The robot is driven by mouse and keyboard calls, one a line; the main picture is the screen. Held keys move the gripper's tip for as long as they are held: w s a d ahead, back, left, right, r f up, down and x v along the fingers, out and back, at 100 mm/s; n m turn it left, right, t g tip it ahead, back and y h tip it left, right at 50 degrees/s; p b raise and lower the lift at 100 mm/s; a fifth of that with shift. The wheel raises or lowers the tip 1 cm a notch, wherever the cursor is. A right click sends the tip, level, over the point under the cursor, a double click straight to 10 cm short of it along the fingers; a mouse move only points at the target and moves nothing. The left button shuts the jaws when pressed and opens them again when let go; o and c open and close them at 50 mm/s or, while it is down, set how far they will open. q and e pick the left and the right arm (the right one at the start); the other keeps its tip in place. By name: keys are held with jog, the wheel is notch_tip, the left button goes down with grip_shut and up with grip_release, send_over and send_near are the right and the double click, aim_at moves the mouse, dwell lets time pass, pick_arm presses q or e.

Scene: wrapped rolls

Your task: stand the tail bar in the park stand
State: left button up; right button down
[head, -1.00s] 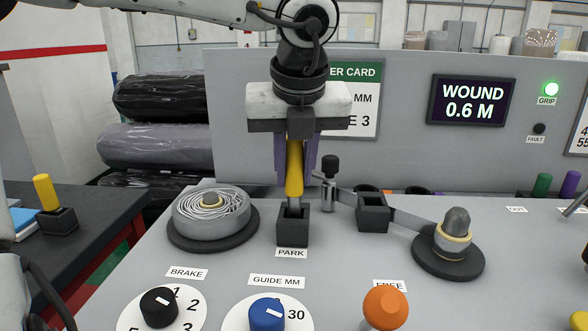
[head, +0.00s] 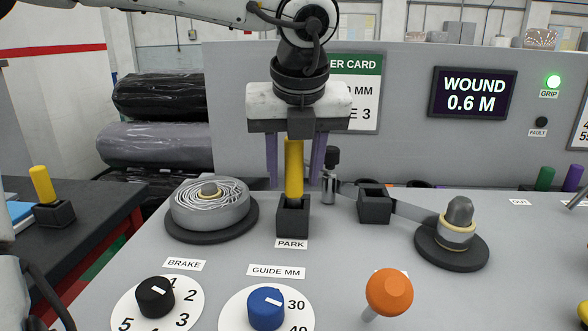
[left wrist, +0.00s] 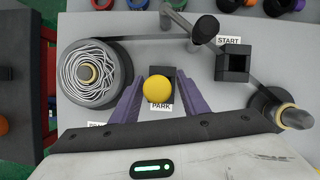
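The yellow tail bar (head: 293,165) stands upright with its lower end in the black park stand (head: 293,220), behind the PARK label. In the left wrist view the bar (left wrist: 157,89) shows from above as a yellow disc over the stand (left wrist: 168,73). My left gripper (head: 295,178) comes down from above. Its purple fingers are open, one on each side of the bar, with a visible gap on both sides; the left wrist view also shows these fingers (left wrist: 158,100) apart from the bar. The inside of the stand is hidden. My right gripper is not in view.
A wound roll (head: 209,205) sits left of the stand. A black START holder (head: 374,206) and a capped spindle (head: 458,230) stand to the right, with a grey strip between them. Knobs (head: 266,307) and an orange-topped lever (head: 389,292) are in front. Another yellow bar (head: 42,184) stands far left.

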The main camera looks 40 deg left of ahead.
pick_arm(q)
jog(key=shift+f, duration=0.3)
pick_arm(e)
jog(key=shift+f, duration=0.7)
pick_arm(q)
jog(key=shift+d+r, duration=0.2)
jog(key=shift+r, duration=0.5)
jog(key=p+v, duration=0.2)
jog(key=v, duration=0.6)
jog(key=shift+s+r, duration=0.15)
jog(key=shift+r, duration=0.05)
jog(key=shift+s+d+r, duration=0.15)
jog(key=shift+d+r, duration=0.05)
jog(key=shift+r, duration=0.25)
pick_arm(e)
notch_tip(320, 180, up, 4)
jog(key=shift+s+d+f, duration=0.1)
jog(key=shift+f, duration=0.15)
